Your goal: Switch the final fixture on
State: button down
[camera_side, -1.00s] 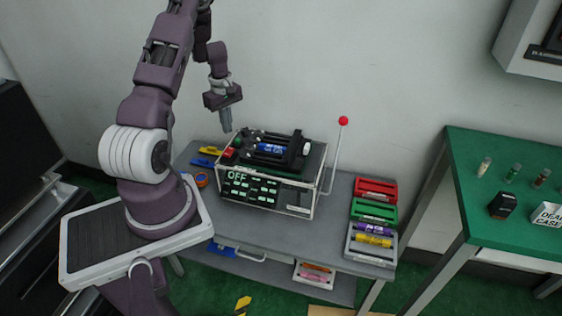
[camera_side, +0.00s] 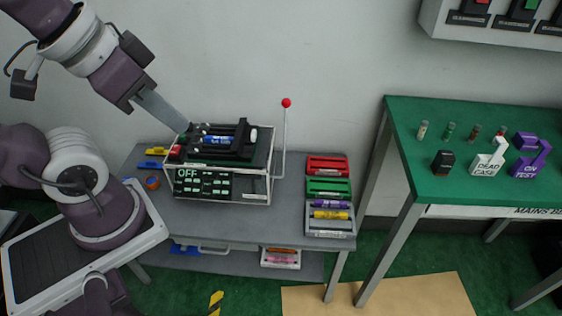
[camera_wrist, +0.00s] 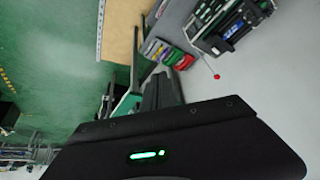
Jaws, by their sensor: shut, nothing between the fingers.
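A box fixture (camera_side: 222,200) stands on the grey bench, with a dark panel reading OFF in the side view. A black cradle holding a blue cylinder (camera_side: 217,140) is on its top. A thin lever (camera_side: 284,140) with a red ball (camera_side: 286,102) stands upright at its right side. In the wrist view the fixture (camera_wrist: 228,22) is at the top right and the red ball (camera_wrist: 216,77) is below it. My gripper (camera_side: 185,128) is shut and empty, its tips by the fixture's top left in the side view. Whether they touch it cannot be told. My fingers also show in the wrist view (camera_wrist: 160,88).
Red, green and grey trays (camera_side: 328,190) sit right of the lever. A green table (camera_side: 460,195) at the right holds small vials, a black block and white and purple signs. A wall panel (camera_side: 490,30) carries red and green parts. Wall space above the bench is clear.

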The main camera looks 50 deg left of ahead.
jog(key=shift+w, duration=0.1)
jog(key=w+a+f+n+g, duration=0.3)
jog(key=w+a+f+n, duration=0.1)
jog(key=w+a+n, duration=0.95)
jog(key=n+g+y, duration=0.2)
jog(key=n+g, duration=0.3)
jog(key=n, duration=0.9)
send_over(173, 152)
jog(key=w+d, duration=0.2)
jog(key=w, duration=0.1)
notch_tip(173, 152, down, 18)
jog(key=shift+d, duration=0.2)
jog(key=shift+f, duration=0.1)
jog(key=x, duration=1.2)
jog(key=shift+w+d+f, duration=0.15)
jog(key=shift+f, duration=0.75)
